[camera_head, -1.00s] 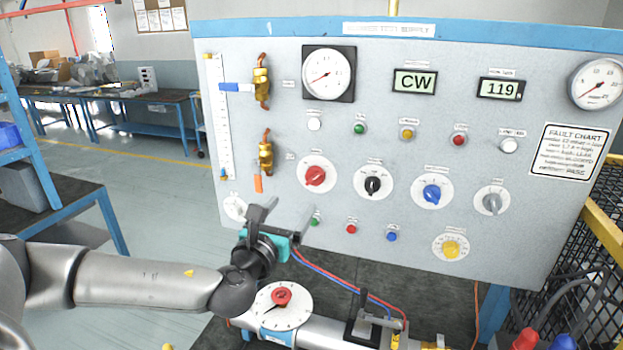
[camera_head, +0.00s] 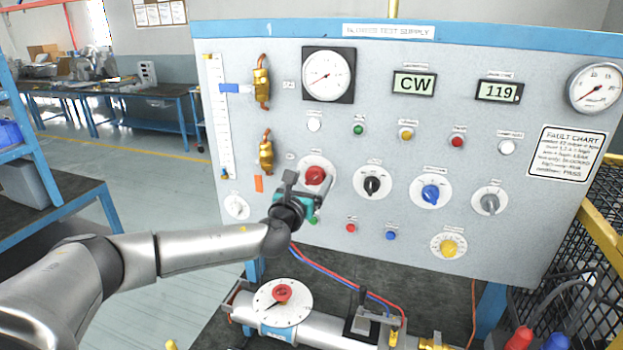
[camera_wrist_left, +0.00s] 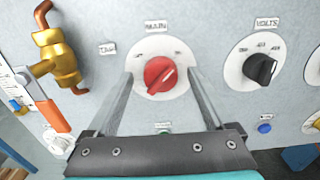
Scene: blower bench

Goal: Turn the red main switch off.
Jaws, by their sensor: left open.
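The red main switch (camera_head: 316,175) is a red rotary knob on a white round dial at the panel's left half. My left gripper (camera_head: 303,183) is in front of the dial's lower left part. In the left wrist view the open fingers (camera_wrist_left: 160,85) stand on either side of the knob, apart from it. How deep the fingertips reach relative to the knob is hard to tell. My right gripper is not in view.
A black knob (camera_head: 372,185) and a blue knob (camera_head: 431,194) lie to the right. A brass valve with an orange lever (camera_wrist_left: 57,115) is left of the dial. A green button (camera_head: 312,218) is just below the gripper. A red-knobbed dial (camera_head: 282,293) sits on the bench below.

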